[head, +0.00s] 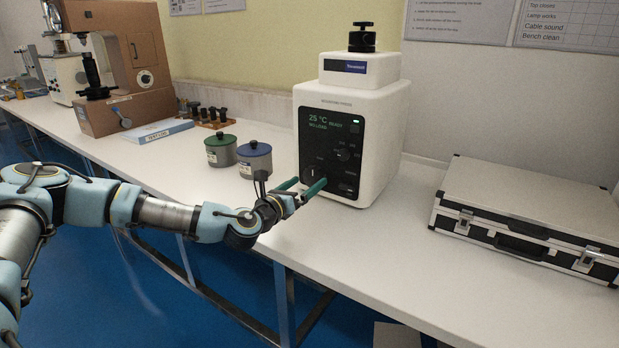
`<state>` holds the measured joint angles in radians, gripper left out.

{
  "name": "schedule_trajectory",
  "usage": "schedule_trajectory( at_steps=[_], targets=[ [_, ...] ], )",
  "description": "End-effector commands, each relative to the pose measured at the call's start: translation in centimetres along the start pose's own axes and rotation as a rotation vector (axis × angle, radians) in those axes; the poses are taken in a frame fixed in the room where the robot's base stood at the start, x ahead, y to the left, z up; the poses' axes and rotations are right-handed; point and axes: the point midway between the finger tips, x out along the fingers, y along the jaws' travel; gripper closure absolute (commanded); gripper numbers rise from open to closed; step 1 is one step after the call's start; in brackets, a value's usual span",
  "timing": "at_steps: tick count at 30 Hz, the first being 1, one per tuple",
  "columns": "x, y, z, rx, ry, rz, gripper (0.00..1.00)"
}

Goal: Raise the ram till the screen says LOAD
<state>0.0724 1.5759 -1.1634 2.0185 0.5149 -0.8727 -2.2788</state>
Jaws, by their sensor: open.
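The white tester (375,122) stands upright on the bench, with a black knob (362,38) on top. Its black front panel has a screen (325,121) with green text that seems to read "25 °C READY" and "NO LOAD". No ram is clearly visible on this tester.
Two lidded pots, one green-lidded (221,151) and one blue-lidded (255,160), stand left of the tester, close to my arm. A closed case (530,215) lies to the right. The front bench between tester and case is clear.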

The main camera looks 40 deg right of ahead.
Motion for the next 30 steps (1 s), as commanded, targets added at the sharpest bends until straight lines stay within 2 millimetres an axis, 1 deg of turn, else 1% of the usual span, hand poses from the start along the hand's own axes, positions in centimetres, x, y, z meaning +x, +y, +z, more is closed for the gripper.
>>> schedule_trajectory(
  at_steps=[1,3,6,15,16,30],
  targets=[
    [0.7,-0.1,0.1,0.002,0.000,0.000,0.00],
    [1.4,-0.1,0.1,0.002,0.000,0.000,0.00],
    [2.0,0.0,0.1,0.001,0.000,0.001,0.00],
    [2.2,0.0,0.0,0.001,0.000,0.000,0.00],
    [2.2,0.0,0.0,0.001,0.000,0.000,0.01],
    [2.2,0.0,0.0,0.001,0.001,0.000,0.54]
  ],
)
